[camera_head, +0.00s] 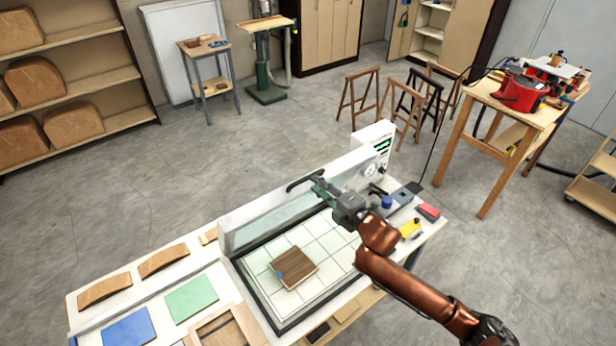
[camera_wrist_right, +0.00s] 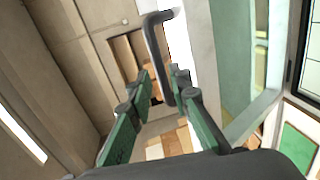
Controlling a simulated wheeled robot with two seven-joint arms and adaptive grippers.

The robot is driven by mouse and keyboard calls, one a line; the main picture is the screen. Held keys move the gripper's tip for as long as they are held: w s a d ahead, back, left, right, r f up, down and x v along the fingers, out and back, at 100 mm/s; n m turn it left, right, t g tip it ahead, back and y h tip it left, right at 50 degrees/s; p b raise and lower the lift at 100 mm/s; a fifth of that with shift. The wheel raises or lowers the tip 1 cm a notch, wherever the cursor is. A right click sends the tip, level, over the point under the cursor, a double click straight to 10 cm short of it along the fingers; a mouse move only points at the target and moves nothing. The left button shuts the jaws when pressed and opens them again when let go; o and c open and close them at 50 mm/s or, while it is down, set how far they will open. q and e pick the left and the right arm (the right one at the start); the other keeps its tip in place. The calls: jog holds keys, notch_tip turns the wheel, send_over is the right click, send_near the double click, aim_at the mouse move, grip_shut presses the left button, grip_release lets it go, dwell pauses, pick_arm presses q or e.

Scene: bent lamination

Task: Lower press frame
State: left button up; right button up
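The press frame (camera_head: 275,225) stands raised along the back of the press bed (camera_head: 325,240), a white frame with a clear greenish sheet. Its dark handle (camera_head: 303,182) sticks out at the top edge. My right gripper (camera_head: 318,184) is close to the handle. In the right wrist view, the green-padded fingers (camera_wrist_right: 163,90) are apart, and the dark handle (camera_wrist_right: 153,45) shows between and beyond their tips. I cannot tell whether they touch it. My left gripper is not in view.
A control box (camera_head: 375,148) stands at the frame's right end. Blue (camera_head: 128,328) and green (camera_head: 192,298) sheets and curved wooden forms (camera_head: 105,290) lie on the bench's left. A yellow item (camera_head: 411,228) and a red one (camera_head: 428,212) lie at right.

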aim_at(308, 178)
jog(key=p+x, duration=0.1)
jog(key=x, duration=0.4)
jog(key=shift+w+a+f, duration=0.1)
jog(key=shift+w+a, duration=0.15)
jog(key=shift+w, duration=0.05)
jog(key=shift+c, duration=0.3)
grip_shut()
